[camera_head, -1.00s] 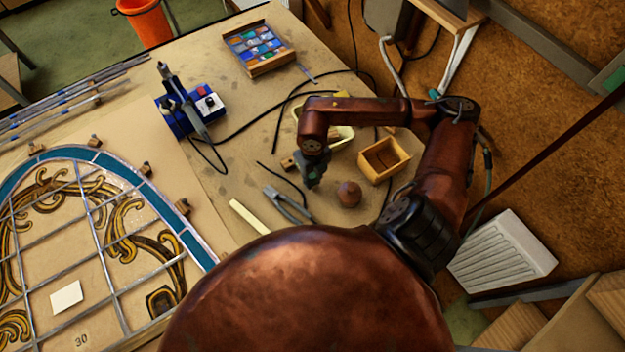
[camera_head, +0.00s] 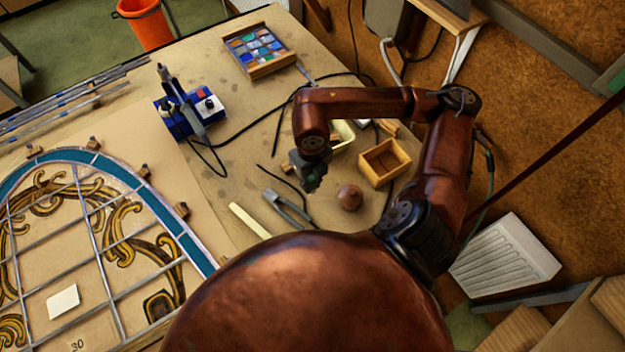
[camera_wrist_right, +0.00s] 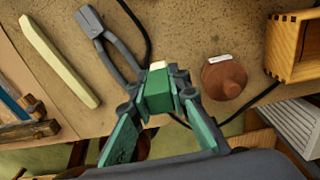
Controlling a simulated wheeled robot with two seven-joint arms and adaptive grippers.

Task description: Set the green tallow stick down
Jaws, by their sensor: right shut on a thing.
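My right gripper (camera_head: 312,184) hangs over the bench between the pliers and the brown round object. In the right wrist view its green fingers (camera_wrist_right: 160,90) are closed together on a small thing. Only a pale end (camera_wrist_right: 158,66) of that thing shows between the fingertips; the fingers hide the rest, so I cannot make out its full shape or colour. I cannot tell whether it touches the bench. A pale yellow stick (camera_head: 249,221) lies on the bench left of the pliers, and it also shows in the wrist view (camera_wrist_right: 58,60). My left gripper is not in view.
Pliers (camera_head: 288,208) lie left of the gripper, and a brown round object (camera_head: 350,197) stands right of it. An open wooden box (camera_head: 384,163) is farther right. A leaded panel (camera_head: 88,240) fills the left. Dark cables cross the bench behind.

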